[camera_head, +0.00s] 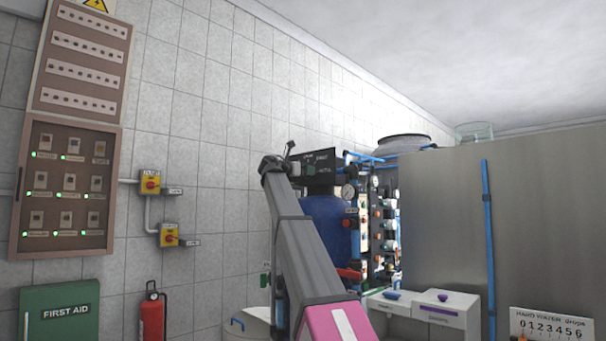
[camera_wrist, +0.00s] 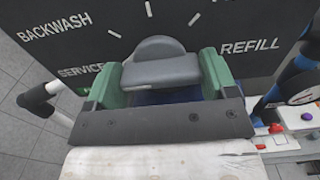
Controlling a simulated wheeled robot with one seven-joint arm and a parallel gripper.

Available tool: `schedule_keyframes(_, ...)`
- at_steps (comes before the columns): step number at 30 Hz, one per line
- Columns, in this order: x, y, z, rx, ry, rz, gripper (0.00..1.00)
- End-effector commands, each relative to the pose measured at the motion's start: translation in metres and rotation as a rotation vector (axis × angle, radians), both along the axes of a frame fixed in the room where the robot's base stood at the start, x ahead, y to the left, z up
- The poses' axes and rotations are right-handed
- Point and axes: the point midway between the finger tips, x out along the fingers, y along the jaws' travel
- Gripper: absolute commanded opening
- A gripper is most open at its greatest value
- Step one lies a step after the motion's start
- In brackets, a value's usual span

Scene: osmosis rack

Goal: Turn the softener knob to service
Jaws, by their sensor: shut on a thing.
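The softener's black control panel (camera_wrist: 225,18) fills the top of the wrist view, with white labels BACKWASH, SERVICE and REFILL and white tick marks. The grey softener knob (camera_wrist: 160,70) has a round base and a raised bar. My gripper (camera_wrist: 163,78) is shut on the knob, with a green finger at each end of the bar. SERVICE (camera_wrist: 80,71) is to the left of the knob and REFILL to the right. Which mark the knob points at I cannot tell. In the head view the dark control head (camera_head: 318,172) sits above the blue tank (camera_head: 325,218); my arm hides the gripper and knob.
Pipes, gauges and valves (camera_head: 375,225) crowd the right of the tank. A white cabinet (camera_head: 440,307) and a big grey panel (camera_head: 440,220) stand further right. A fire extinguisher (camera_head: 152,320) and electrical boxes are on the left wall.

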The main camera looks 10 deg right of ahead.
Motion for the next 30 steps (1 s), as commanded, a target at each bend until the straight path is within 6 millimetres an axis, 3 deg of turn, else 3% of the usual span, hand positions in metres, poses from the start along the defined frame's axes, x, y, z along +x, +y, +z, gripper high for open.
schedule_keyframes(14,-0.001,0.000,-0.002,-0.006,0.015,-0.001,0.55)
schedule_keyframes(15,-0.001,0.000,-0.002,-0.006,0.014,-0.001,0.88)
schedule_keyframes(16,-0.001,0.000,-0.002,-0.006,0.014,-0.001,0.98)
schedule_keyframes(25,-0.002,0.003,-0.001,-0.007,0.013,0.000,1.00)
schedule_keyframes(30,-0.015,0.019,-0.002,-0.007,0.011,0.002,1.00)
